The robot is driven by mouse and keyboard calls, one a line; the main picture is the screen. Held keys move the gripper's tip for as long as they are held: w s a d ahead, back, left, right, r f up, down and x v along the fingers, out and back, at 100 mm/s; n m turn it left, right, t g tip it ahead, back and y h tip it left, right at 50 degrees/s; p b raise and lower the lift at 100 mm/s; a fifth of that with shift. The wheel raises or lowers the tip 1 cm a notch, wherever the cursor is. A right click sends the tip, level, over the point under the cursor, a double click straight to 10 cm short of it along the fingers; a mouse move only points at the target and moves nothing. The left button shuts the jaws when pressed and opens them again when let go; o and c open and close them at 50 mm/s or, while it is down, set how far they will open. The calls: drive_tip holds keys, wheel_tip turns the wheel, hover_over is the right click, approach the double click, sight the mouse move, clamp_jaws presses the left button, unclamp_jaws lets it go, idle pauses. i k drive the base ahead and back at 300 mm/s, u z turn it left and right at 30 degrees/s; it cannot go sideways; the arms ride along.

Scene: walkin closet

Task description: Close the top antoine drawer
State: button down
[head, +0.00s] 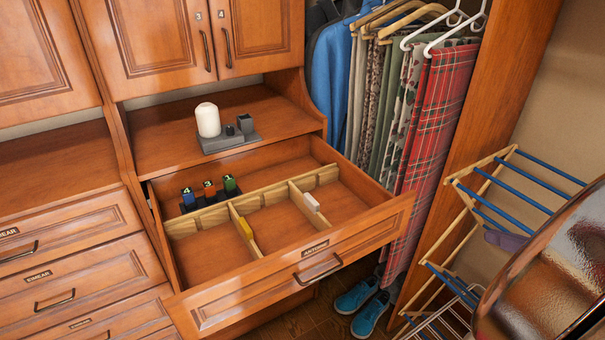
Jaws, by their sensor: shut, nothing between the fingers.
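The top Antoine drawer (232,292) is pulled well out of the wooden cabinet. Its front carries a dark name label (315,248) and a dark bar handle (318,270). Light wooden dividers (262,197) split its inside into compartments. Several small numbered items (208,190), blue, orange and green, stand in the back left compartment. My gripper is not in view.
A white cylinder (208,120) on a grey tray (229,140) stands on the shelf above. Clothes (432,130) hang behind the drawer's right side. Blue shoes (370,313) lie on the floor. A wooden drying rack (478,212) stands at right. Shut drawers (90,275) are at left.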

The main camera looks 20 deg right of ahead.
sight(217, 282)
drive_tip(key=k, duration=1.3)
drive_tip(key=u, duration=0.3)
drive_tip(key=i, duration=0.85)
drive_tip(key=u, duration=0.4)
drive_tip(key=i, duration=1.05)
drive_tip(key=z, duration=0.25)
